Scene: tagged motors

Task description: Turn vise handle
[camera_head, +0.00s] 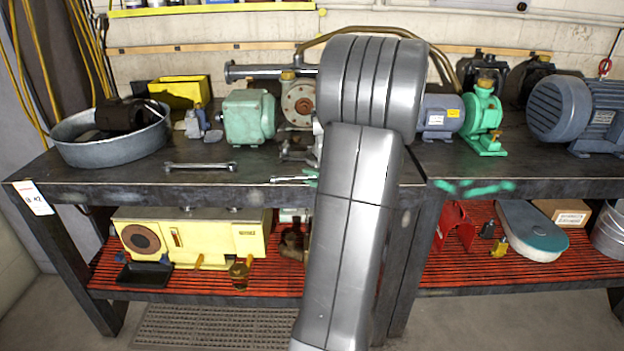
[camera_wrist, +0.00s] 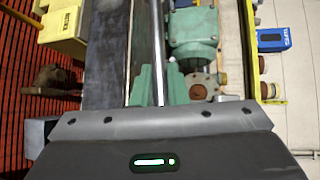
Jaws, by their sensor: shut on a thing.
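The vise handle (camera_wrist: 158,50) is a thin silver bar running up from my gripper in the wrist view. In the head view, its end (camera_head: 288,180) shows at the bench's front edge, left of my arm. My gripper (camera_wrist: 160,88) has green fingers, one on each side of the bar, and is shut on it. In the head view my arm hides most of the gripper; only a bit of green finger shows. A grey metal part that may be the vise (camera_head: 297,152) sits behind the handle, mostly hidden by my arm, so its jaws cannot be made out.
A wrench (camera_head: 200,166) lies on the dark bench (camera_head: 120,190) left of the handle. A green motor (camera_head: 249,117) and a round metal pan (camera_head: 110,148) stand behind and left. A blue-grey motor (camera_head: 575,108) is far right. A yellow machine (camera_head: 195,236) sits on the lower red shelf.

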